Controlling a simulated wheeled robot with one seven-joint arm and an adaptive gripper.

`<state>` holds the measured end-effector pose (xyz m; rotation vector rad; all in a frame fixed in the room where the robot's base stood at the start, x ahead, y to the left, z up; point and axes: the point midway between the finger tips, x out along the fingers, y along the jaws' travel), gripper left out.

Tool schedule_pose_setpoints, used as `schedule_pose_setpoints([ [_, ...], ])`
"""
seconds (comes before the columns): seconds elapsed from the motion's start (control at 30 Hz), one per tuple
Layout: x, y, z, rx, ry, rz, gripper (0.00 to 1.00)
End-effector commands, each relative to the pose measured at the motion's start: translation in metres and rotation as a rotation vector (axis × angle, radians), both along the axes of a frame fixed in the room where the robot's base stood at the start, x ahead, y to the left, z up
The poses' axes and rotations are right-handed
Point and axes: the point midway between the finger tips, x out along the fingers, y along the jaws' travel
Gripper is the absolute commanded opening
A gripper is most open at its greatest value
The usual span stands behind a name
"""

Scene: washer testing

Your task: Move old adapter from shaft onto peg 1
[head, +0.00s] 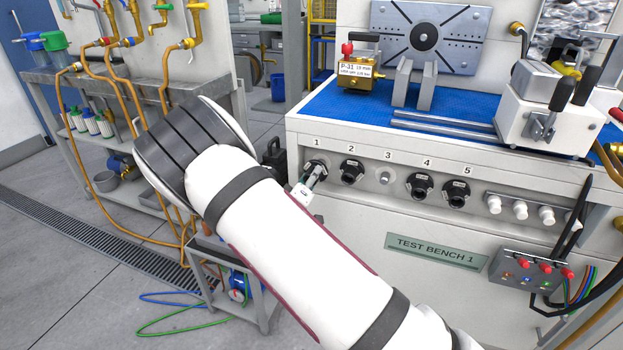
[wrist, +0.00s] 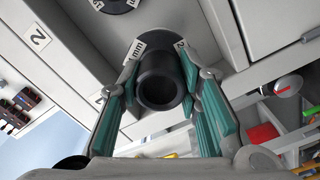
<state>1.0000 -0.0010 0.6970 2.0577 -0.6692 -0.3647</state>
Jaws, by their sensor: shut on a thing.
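My gripper (head: 308,187) is at the bench front, just below the number 1 label, with its fingers at peg 1. In the wrist view my gripper (wrist: 158,95) has its two teal-padded fingers shut on either side of a black, hollow, round adapter (wrist: 158,80). The adapter has a flange with white size labels, and its open end faces the wrist camera. It also shows as a dark shape under number 1 in the head view (head: 316,167). Its flange lies close to the panel; I cannot tell whether it touches. Peg 1 itself is hidden behind the adapter.
Black adapters sit under number 2 (head: 351,171), number 4 (head: 419,186) and number 5 (head: 456,193). Peg 3 (head: 385,177) is bare. A brass pump (head: 362,82) stands on the blue bench top (head: 330,104). A small trolley (head: 236,305) stands on the floor below my arm.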

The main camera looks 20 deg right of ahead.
Motion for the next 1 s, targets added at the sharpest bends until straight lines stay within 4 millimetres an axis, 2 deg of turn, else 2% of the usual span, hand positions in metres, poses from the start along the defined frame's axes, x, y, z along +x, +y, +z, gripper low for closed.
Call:
schedule_pose_setpoints([
  [1.0,0.0089,-0.0063,0.0008,0.000,-0.002,0.000,0.00],
])
